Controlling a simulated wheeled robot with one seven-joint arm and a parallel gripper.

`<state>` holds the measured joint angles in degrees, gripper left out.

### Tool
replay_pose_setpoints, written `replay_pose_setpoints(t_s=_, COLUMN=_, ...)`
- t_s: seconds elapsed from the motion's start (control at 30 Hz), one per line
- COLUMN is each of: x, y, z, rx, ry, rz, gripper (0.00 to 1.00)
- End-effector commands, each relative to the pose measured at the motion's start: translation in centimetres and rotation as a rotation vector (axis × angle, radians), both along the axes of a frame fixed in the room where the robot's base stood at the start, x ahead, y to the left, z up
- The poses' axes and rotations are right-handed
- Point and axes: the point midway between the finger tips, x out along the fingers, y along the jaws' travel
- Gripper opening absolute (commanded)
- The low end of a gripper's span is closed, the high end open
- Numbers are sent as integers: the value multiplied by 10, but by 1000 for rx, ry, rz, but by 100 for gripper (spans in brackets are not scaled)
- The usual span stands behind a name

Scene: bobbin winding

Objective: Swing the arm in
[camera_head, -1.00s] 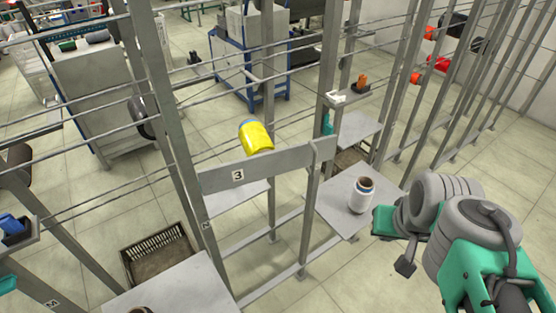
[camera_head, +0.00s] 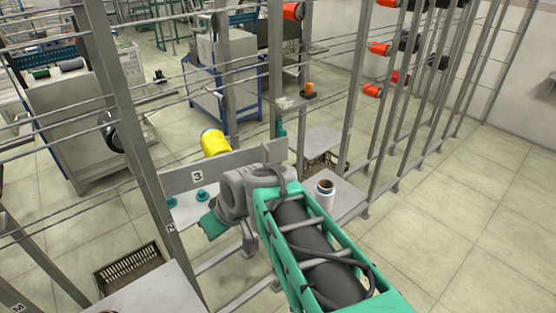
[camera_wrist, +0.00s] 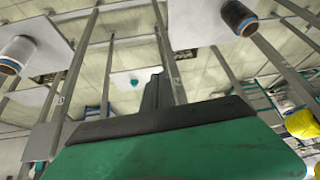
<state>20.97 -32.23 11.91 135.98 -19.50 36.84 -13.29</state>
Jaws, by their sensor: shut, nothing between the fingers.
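My gripper (camera_wrist: 158,92) is shut and empty in the wrist view, its dark fingers together ahead of the green hand. In the head view my arm reaches in from the lower right, and its green and grey end (camera_head: 212,224) is in front of the grey bar marked 3 (camera_head: 222,167), covering part of it. The fingertips are not clear there. A yellow bobbin (camera_head: 215,143) sits just above and behind the bar, and shows at the right edge of the wrist view (camera_wrist: 302,124). I cannot tell whether my gripper touches the bar.
A white bobbin (camera_head: 325,194) stands on a grey shelf (camera_head: 347,207) right of my arm. Two teal knobs (camera_head: 202,195) show on or above the shelf below the bar. Upright posts (camera_head: 130,150) and thin rails surround this space. A dark crate (camera_head: 130,268) is at lower left.

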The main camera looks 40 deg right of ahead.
Motion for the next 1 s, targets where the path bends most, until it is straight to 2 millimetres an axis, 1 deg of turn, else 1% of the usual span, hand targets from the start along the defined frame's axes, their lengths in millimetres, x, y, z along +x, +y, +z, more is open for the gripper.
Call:
replay_pose_setpoints(t_s=0.03, x=13, y=-24, z=-24, rx=31, ry=-48, rz=5, gripper=0)
replay_pose_setpoints(t_s=0.07, x=21, y=-36, z=-31, rx=47, ry=-95, rz=20, gripper=0)
replay_pose_setpoints(t_s=0.1, x=30, y=-53, z=-37, rx=70, ry=-166, rz=30, gripper=0)
replay_pose_setpoints(t_s=0.17, x=41, y=-82, z=-42, rx=97, ry=-288, rz=28, gripper=0)
replay_pose_setpoints(t_s=0.23, x=44, y=-123, z=-41, rx=108, ry=-455, rz=-9, gripper=0)
replay_pose_setpoints(t_s=0.27, x=43, y=-142, z=-39, rx=106, ry=-529, rz=-33, gripper=0)
replay_pose_setpoints(t_s=0.3, x=38, y=-168, z=-33, rx=96, ry=-629, rz=-73, gripper=0)
replay_pose_setpoints(t_s=0.33, x=32, y=-187, z=-28, rx=83, ry=-700, rz=-107, gripper=0)
replay_pose_setpoints(t_s=0.37, x=24, y=-205, z=-23, rx=67, ry=-765, rz=-142, gripper=0)
replay_pose_setpoints(t_s=0.4, x=12, y=-227, z=-16, rx=40, ry=-845, rz=-188, gripper=0)
replay_pose_setpoints(t_s=0.5, x=-15, y=-266, z=-1, rx=-19, ry=-985, rz=-280, gripper=0)
replay_pose_setpoints(t_s=0.6, x=-29, y=-283, z=8, rx=-51, ry=-1048, rz=-325, gripper=0)
replay_pose_setpoints(t_s=0.67, x=-28, y=-286, z=11, rx=-56, ry=-1059, rz=-330, gripper=0)
replay_pose_setpoints(t_s=0.77, x=-16, y=-287, z=13, rx=-54, ry=-1058, rz=-325, gripper=0)
replay_pose_setpoints(t_s=0.87, x=4, y=-290, z=14, rx=-52, ry=-1057, rz=-324, gripper=0)
replay_pose_setpoints(t_s=1.0, x=35, y=-296, z=15, rx=-52, ry=-1055, rz=-323, gripper=0)
